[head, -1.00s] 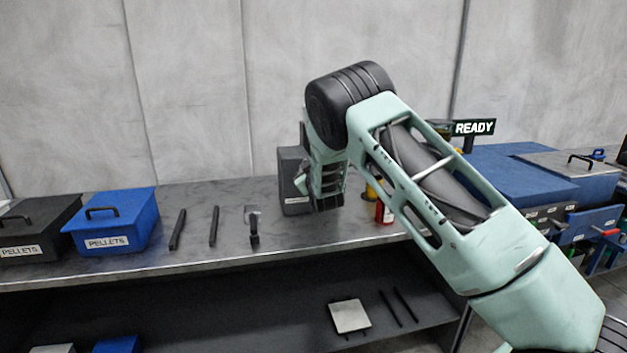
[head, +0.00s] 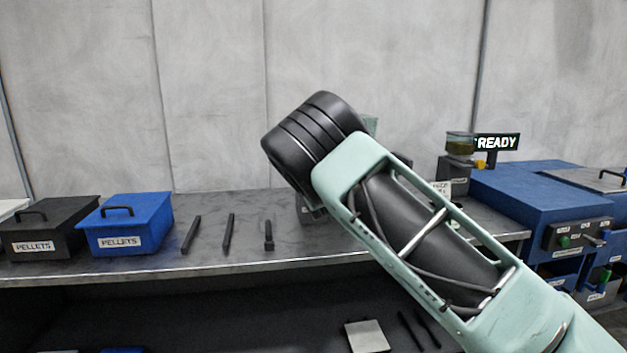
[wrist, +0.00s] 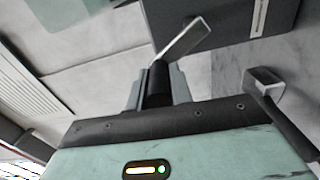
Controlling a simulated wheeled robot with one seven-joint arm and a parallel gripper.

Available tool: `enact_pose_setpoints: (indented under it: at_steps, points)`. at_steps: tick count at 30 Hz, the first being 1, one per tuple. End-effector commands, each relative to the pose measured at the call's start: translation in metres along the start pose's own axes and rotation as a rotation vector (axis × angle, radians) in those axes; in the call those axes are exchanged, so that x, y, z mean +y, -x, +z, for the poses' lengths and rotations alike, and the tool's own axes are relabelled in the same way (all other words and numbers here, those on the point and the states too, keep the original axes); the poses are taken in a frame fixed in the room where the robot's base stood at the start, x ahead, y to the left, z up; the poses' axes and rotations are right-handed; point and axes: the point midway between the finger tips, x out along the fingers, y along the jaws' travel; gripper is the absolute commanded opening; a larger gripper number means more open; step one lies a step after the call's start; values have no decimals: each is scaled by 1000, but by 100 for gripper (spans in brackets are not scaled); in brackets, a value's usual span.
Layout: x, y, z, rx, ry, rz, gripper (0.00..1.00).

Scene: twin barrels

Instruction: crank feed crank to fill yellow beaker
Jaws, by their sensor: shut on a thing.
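In the wrist view my gripper (wrist: 158,82) is shut on the black grip of what looks like the feed crank (wrist: 185,40). Its pale metal bar slants up and right in front of a dark box (wrist: 225,18) with a white label. I cannot tell how the bar joins the box. In the head view my forearm hides the gripper and the crank. A small hopper with greenish contents (head: 460,147) stands at the bench's right end, a yellow part beside it. I cannot make out the yellow beaker.
The bench (head: 225,262) holds a black pellet bin (head: 48,228), a blue pellet bin (head: 125,222) and three dark bars or tools (head: 228,232). A READY sign (head: 496,142) stands near a blue machine (head: 535,205) at right. A metal-headed tool (wrist: 264,82) shows in the wrist view.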

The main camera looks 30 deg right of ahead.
Motion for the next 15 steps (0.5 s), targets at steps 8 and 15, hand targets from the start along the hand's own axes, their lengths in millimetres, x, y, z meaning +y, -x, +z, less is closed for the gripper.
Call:
enact_pose_setpoints:
  at_steps: [8, 15]
  points:
    - [-16, 1, -14, 4, 243, -3, 0]
    - [-22, 0, -18, 2, 393, -3, 0]
